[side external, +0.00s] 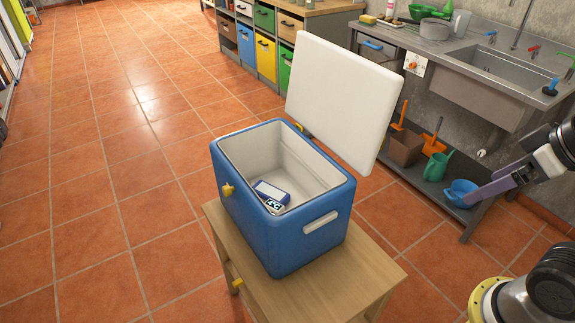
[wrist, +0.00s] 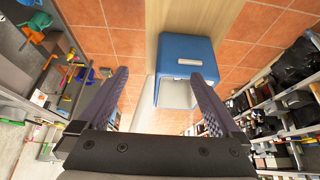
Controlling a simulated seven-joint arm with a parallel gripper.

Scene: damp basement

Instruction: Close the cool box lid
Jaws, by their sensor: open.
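The blue cool box (side external: 290,237) stands on a small wooden table, and its blue side with a pale handle also shows in the wrist view (wrist: 186,48). Its white lid (side external: 343,98) is open, standing up and leaning back from the box's rear edge. The white inside is visible, with a blue-and-white item (side external: 271,191) on the floor of the box. My gripper (side external: 478,195) is at the right, apart from box and lid. In the wrist view my gripper (wrist: 160,75) has its fingers spread, with nothing held between them.
The wooden table (side external: 345,283) has some bare top beside the box. Behind the lid are a metal sink unit (side external: 492,100) and shelves with a green watering can (side external: 436,166) and a blue bucket (side external: 460,193). Colored drawers (side external: 265,54) stand farther back. The tiled floor at left is clear.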

